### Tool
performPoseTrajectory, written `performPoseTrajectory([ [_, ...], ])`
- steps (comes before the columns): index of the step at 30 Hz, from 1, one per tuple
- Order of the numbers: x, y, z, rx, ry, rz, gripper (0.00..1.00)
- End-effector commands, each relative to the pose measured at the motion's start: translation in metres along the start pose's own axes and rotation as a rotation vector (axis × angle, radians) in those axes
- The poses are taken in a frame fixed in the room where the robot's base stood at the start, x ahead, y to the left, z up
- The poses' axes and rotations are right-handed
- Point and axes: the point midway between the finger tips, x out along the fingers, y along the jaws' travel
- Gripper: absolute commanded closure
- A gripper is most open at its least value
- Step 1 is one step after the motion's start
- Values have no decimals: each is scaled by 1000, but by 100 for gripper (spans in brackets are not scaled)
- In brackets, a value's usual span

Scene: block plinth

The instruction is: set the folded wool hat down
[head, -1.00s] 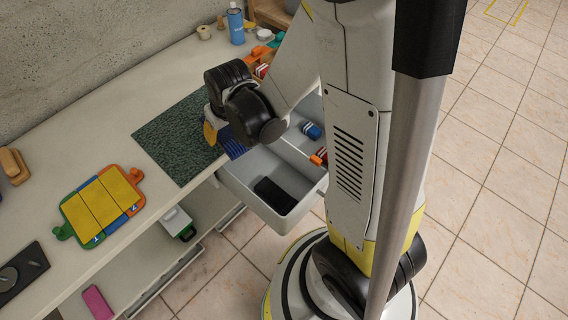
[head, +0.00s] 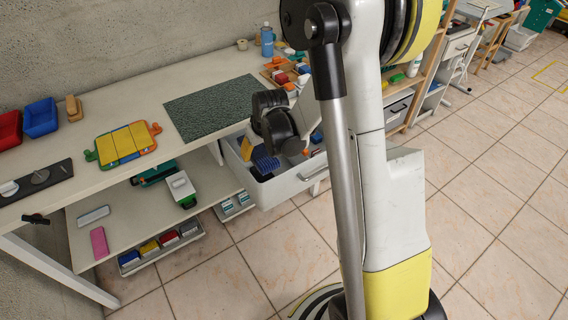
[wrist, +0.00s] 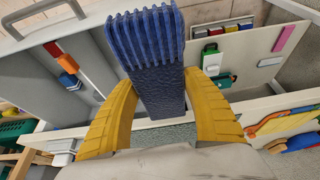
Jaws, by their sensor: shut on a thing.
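The folded wool hat (wrist: 150,60) is blue and ribbed, and it stands up between the two yellow fingers of my gripper (wrist: 160,105) in the wrist view. The fingers press on it from both sides. In the head view the hat (head: 265,161) hangs below my gripper (head: 256,152), over or inside the open grey drawer (head: 290,188); its exact height above the drawer floor cannot be told. My arm hides part of the drawer.
A dark green mat (head: 208,108) lies bare on the white worktop (head: 120,83), left of the drawer. A yellow-panelled board (head: 123,144) and blue bin (head: 40,118) stand further left. Small coloured blocks (wrist: 67,62) lie in another drawer compartment. A lower shelf holds boxes.

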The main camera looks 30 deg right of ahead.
Motion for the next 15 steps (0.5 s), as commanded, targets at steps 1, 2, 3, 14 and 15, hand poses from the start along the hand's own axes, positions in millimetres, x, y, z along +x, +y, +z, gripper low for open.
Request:
performPoseTrajectory([
  [1, 17, 13, -2, 3, 0, 1, 81],
  [2, 25, 20, -4, 1, 0, 1, 81],
  [3, 34, 28, -6, 0, 1, -1, 81],
  [14, 97, 76, -6, -12, 6, -5, 81],
  [15, 101, 77, -5, -13, 6, -5, 81],
])
